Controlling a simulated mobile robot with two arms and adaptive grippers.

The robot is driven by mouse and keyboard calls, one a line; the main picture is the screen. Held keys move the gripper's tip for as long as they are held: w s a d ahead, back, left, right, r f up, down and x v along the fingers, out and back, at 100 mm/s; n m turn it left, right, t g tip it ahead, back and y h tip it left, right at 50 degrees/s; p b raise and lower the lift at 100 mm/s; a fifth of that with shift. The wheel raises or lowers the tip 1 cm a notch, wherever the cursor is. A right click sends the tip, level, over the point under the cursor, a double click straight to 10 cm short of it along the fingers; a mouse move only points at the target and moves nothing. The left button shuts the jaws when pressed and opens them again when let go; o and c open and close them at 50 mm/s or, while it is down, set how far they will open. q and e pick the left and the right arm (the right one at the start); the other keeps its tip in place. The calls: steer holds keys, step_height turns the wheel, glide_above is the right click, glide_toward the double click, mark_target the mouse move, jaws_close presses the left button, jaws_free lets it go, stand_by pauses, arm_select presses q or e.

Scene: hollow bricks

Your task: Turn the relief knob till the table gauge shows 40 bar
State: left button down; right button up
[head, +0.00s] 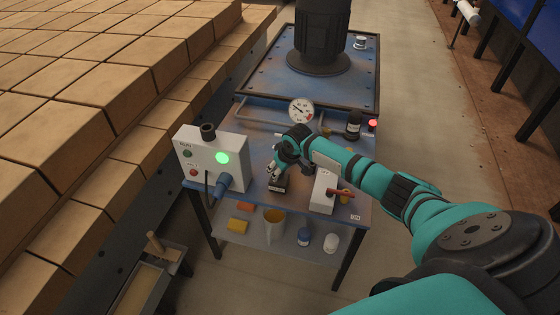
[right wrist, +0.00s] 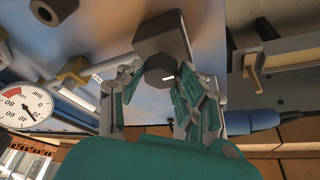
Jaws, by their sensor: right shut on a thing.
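The relief knob (right wrist: 160,70) is a small dark knob with a white mark, on a dark block (right wrist: 163,35) in the right wrist view. The block also shows on the table (head: 279,184) in the head view, where my gripper hides the knob. My right gripper (head: 274,172) reaches down over it. In the right wrist view its fingers (right wrist: 156,80) stand on both sides of the knob, shut on it. The round white table gauge (head: 301,110) stands behind the gripper. It also shows tilted in the right wrist view (right wrist: 24,106); its exact reading is unclear. My left gripper is out of view.
A grey control box (head: 210,158) with a lit green lamp stands left of the gripper. A white box with a red lever (head: 324,192) stands to the right, a black bottle-like part (head: 353,124) behind. Stacked bricks (head: 90,80) fill the left.

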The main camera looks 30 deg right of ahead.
steer(key=shift+a+r+m+h+p, duration=0.15)
steer(key=shift+m+h+p, duration=0.35)
steer(key=shift+m+p, duration=0.65)
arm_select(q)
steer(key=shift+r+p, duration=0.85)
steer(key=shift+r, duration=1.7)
arm_select(e)
steer(key=shift+m+h, duration=0.3)
steer(key=shift+m, duration=0.65)
steer(key=shift+f, duration=0.2)
steer(key=o, duration=1.1)
steer(key=shift+o, duration=0.2)
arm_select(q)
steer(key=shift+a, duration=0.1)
arm_select(e)
steer(key=shift+r, duration=0.1)
steer(key=v, duration=1.1)
steer(key=shift+r, duration=0.4)
